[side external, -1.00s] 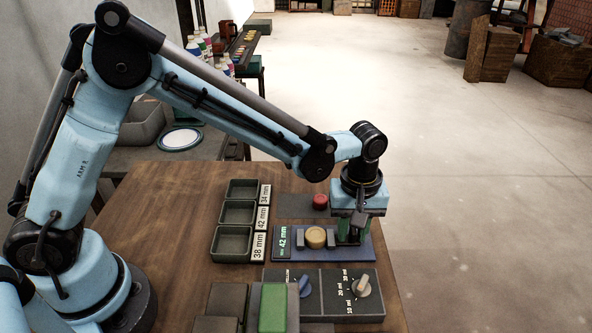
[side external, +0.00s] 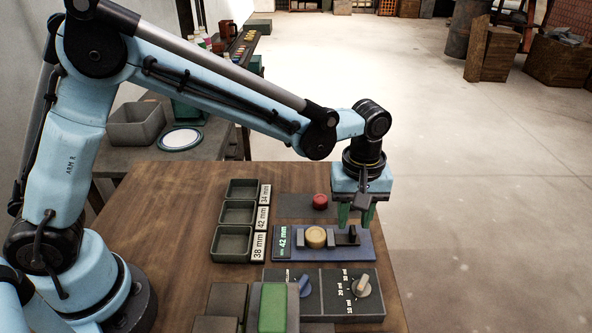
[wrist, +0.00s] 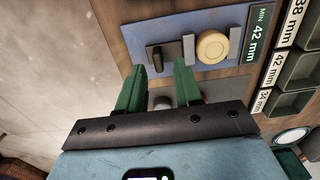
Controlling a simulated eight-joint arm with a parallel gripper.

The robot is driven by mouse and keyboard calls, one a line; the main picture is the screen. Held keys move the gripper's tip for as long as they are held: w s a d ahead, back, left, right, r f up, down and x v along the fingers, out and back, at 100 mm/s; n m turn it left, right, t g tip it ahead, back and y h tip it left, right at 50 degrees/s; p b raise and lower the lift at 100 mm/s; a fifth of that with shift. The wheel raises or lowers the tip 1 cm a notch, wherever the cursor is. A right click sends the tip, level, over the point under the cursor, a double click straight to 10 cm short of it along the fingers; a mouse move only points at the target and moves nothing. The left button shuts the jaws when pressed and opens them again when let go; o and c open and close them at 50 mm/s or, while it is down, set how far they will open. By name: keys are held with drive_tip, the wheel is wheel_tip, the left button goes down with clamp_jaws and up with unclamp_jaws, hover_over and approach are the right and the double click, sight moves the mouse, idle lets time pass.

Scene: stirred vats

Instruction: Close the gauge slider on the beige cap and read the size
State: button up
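The beige cap (side external: 316,237) sits on the blue gauge (side external: 365,249) between two grey jaws. In the wrist view the cap (wrist: 212,47) is close against the slider jaw (wrist: 188,47); I cannot tell if they touch. The slider's black handle (side external: 347,236) stands to the right of that jaw, and also shows in the wrist view (wrist: 156,58). A label at the gauge's left end (side external: 283,242) reads "MIN 42 mm". My gripper (side external: 355,222) is open and empty, above the gauge. Its green fingers (wrist: 157,68) are apart, clear of the handle.
Three dark trays (side external: 234,243) stand left of the gauge, labelled 34, 42 and 38 mm. A panel with blue and beige knobs (side external: 361,288) and a green pad (side external: 272,307) lie in front.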

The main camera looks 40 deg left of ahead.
drive_tip(key=shift+r, duration=2.15)
drive_tip(key=s+a+r+m+t, duration=0.2)
drive_tip(key=s+a+m+t, duration=0.1)
drive_tip(key=s+a, duration=0.3)
drive_tip(key=s+a+r+m+t, duration=0.2)
drive_tip(key=s+a+m+t, duration=0.2)
drive_tip(key=a, duration=0.7)
drive_tip(key=shift+s+a+r+m, duration=0.3)
drive_tip(key=shift+s+m, duration=0.7)
drive_tip(key=shift+s, duration=0.1)
drive_tip(key=shift+o, duration=0.3)
